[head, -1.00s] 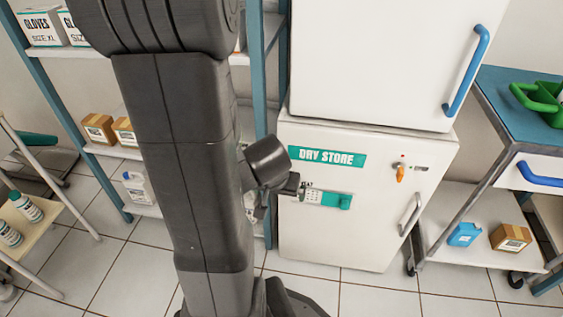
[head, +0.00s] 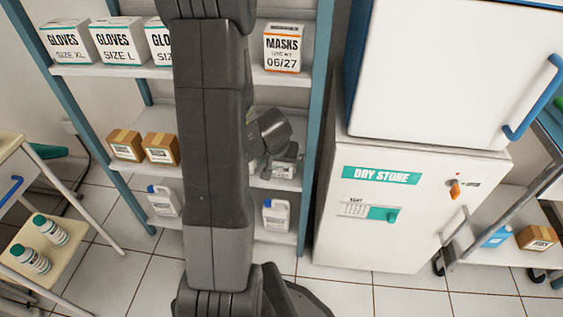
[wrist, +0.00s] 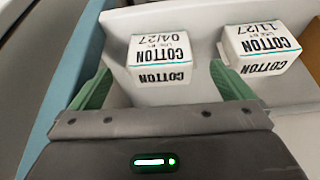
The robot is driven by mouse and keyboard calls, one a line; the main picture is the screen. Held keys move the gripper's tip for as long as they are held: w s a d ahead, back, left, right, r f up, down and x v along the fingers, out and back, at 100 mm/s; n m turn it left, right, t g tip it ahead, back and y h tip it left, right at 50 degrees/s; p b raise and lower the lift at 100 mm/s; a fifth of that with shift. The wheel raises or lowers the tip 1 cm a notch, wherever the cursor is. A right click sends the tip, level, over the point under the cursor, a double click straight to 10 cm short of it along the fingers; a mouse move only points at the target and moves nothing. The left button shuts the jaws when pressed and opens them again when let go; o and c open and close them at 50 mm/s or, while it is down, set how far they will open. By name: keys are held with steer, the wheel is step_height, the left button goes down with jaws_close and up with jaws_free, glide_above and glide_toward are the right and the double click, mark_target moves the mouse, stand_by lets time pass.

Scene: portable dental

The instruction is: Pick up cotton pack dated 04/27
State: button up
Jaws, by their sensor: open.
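In the wrist view the cotton pack dated 04/27 (wrist: 160,58) is a white box with black print and a teal line, its text upside down. My gripper (wrist: 160,72) is open, with one green finger to the left of this pack and one to the right; I cannot tell whether either touches it. A second cotton pack, dated 11/27 (wrist: 260,48), stands to the right, outside the right finger. In the head view my arm covers part of the shelf, and my gripper there is small and hard to make out.
In the head view a shelf unit (head: 110,72) holds glove boxes (head: 120,42), a masks box (head: 284,48), brown cartons (head: 125,146) and white jugs (head: 276,214). A dry store cabinet (head: 410,225) stands to the right.

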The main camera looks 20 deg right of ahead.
mark_target(282, 164)
steer(key=shift+w+d+f, duration=0.1)
steer(key=shift+w+d, duration=0.25)
steer(key=shift+w, duration=0.25)
steer(key=b+x, duration=0.3)
steer(key=x, duration=0.2)
steer(key=c, duration=1.1)
steer(key=shift+o, duration=0.2)
steer(key=shift+r, duration=0.25)
